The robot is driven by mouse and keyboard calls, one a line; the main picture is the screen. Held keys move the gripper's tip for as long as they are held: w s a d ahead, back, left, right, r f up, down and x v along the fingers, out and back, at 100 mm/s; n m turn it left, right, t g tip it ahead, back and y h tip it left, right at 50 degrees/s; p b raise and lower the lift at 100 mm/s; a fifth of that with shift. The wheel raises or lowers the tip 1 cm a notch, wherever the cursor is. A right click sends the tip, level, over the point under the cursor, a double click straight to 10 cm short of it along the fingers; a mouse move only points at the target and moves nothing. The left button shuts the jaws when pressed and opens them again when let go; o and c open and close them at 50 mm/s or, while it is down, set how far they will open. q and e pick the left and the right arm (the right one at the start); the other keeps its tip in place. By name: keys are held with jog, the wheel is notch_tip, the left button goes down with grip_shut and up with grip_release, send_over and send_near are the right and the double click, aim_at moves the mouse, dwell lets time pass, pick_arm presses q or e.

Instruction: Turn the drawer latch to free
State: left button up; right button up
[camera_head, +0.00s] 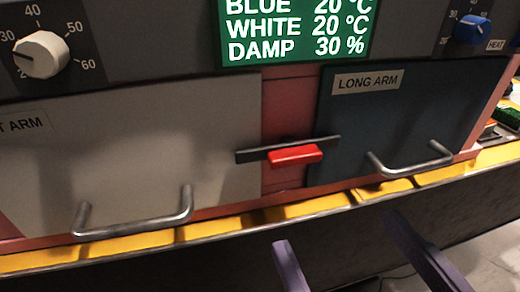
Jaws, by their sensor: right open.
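The drawer latch is a dark flat bar (250,155) with a red grip (295,154). It lies nearly level across the pink strip between two drawers, its ends overlapping both drawer fronts. The left drawer (130,130) is light grey and the right drawer (405,115), labelled "LONG ARM", is dark blue-grey; both look shut. My right gripper (336,228) shows as two purple fingers at the bottom edge, spread wide. It is open and empty, below the latch in the picture and apart from it. My left gripper is out of view.
Metal bar handles stick out from the left drawer (135,229) and the right drawer (412,164). A yellow ledge (235,221) runs below them. A green sign (296,32) and two dials, white (41,54) and blue (473,30), sit above.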

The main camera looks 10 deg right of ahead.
aim_at(299, 162)
jog(key=w, duration=0.8)
jog(key=shift+w+f+p, duration=0.15)
jog(key=shift+w+p, duration=0.1)
jog(key=shift+p, duration=0.15)
jog(key=shift+w, duration=0.65)
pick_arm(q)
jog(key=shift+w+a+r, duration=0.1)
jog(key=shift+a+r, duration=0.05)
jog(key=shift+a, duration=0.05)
pick_arm(e)
jog(key=c, duration=1.4)
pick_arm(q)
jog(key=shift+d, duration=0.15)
